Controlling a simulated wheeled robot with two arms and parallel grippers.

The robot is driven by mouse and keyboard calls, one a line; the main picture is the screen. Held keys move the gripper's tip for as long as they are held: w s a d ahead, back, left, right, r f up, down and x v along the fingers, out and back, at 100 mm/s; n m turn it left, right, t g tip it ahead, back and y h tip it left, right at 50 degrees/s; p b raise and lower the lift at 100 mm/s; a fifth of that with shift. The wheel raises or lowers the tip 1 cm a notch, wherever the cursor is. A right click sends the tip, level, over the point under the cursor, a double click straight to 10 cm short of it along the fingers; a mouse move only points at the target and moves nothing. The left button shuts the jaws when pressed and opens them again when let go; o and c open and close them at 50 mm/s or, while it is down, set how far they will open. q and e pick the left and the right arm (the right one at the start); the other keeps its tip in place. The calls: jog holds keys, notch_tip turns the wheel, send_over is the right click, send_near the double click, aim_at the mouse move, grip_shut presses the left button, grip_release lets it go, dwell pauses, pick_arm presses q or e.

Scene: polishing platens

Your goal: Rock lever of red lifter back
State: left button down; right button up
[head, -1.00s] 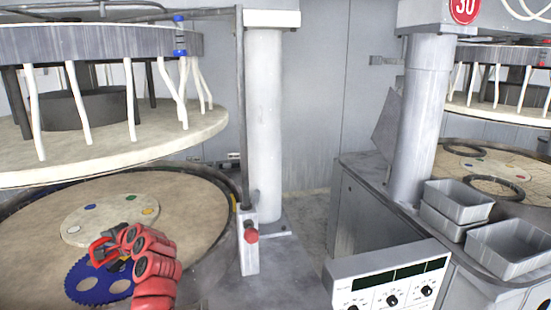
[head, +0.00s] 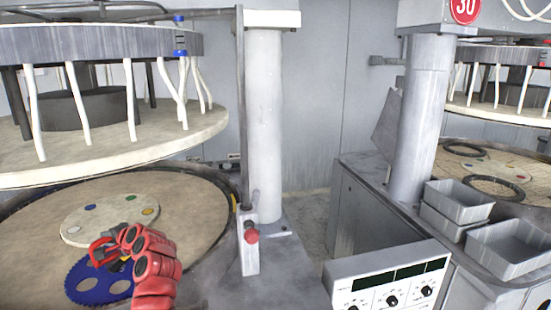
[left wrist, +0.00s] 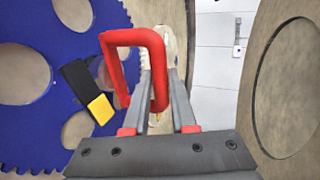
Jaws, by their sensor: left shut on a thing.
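The red lifter (left wrist: 128,38) has a red U-shaped handle, which shows large in the left wrist view. Its lever (left wrist: 86,91) is a black bar with a yellow end, tilted beside the handle over the blue toothed carrier (left wrist: 30,120). In the head view the lifter (head: 97,248) is small on the carrier (head: 76,291) at lower left. My left gripper (head: 113,247) is shut on the red lifter; its two fingers (left wrist: 160,88) close around the near leg of the handle. Whether the lifter touches the carrier is hard to tell. My right gripper is not in view.
The carrier lies on the tan lower platen (head: 195,215), next to a pale disc (head: 100,222) with coloured spots. The upper platen (head: 130,150) hangs above. A post with a red button (head: 251,236) stands to the right, and a control panel (head: 390,280) beyond it.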

pick_arm(q)
notch_tip(320, 180, up, 7)
jog(key=p, duration=0.3)
dwell(1.2)
jog(key=shift+r, duration=0.1)
